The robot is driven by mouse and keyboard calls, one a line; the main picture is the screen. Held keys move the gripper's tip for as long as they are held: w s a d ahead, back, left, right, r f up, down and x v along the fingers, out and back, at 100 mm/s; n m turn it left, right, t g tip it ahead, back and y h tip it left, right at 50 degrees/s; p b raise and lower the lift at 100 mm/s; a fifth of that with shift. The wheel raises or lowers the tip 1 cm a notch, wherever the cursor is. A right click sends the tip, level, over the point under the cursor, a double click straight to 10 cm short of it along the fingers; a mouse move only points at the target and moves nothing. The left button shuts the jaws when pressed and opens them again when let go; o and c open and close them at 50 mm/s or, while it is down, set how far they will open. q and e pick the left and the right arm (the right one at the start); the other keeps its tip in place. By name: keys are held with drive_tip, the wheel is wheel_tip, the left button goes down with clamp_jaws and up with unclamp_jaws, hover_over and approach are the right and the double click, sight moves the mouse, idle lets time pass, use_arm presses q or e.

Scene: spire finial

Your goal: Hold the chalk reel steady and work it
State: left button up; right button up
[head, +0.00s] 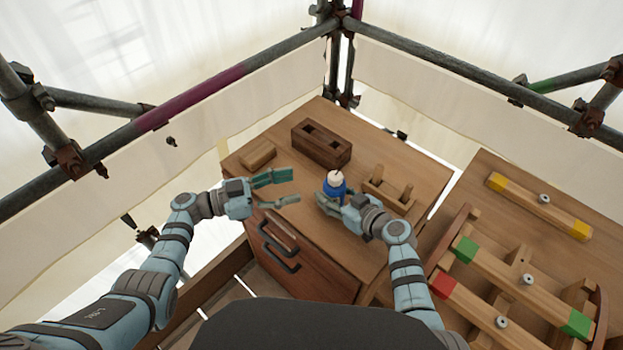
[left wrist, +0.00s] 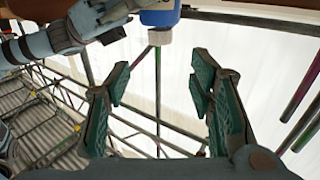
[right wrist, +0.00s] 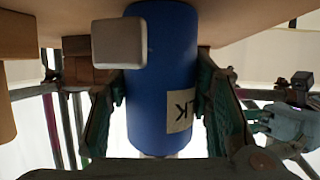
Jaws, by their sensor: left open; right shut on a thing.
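The chalk reel is a blue cylinder (head: 335,189) with a pale top, above the wooden cabinet top in the head view. My right gripper (head: 331,200) is shut on its blue body. The right wrist view shows the blue body (right wrist: 162,85) between the green fingers (right wrist: 160,110), with a pale block at its side and a label partly reading "LK". My left gripper (head: 283,187) is open and empty, to the left of the reel. In the left wrist view its fingers (left wrist: 160,90) are spread, and the reel's pale end (left wrist: 160,37) shows beyond them.
A wooden holder with two posts (head: 388,190) stands right of the reel. A second table (head: 480,185) holds colour-marked beams.

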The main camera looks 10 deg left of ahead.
use_arm(q)
drive_tip(key=s+d+f+n, duration=0.1)
drive_tip(key=s+d+f, duration=0.2)
drive_tip(key=s+f, duration=0.3)
drive_tip(key=n+t+y, duration=0.5)
drive_tip(key=t+y, duration=0.1)
drive_tip(key=t, duration=0.2)
approach(330, 181)
drive_tip(key=x, duration=1.2)
drive_tip(key=shift+d, duration=0.1)
drive_tip(key=shift+s, duration=0.1)
drive_tip(key=shift+c, duration=0.3)
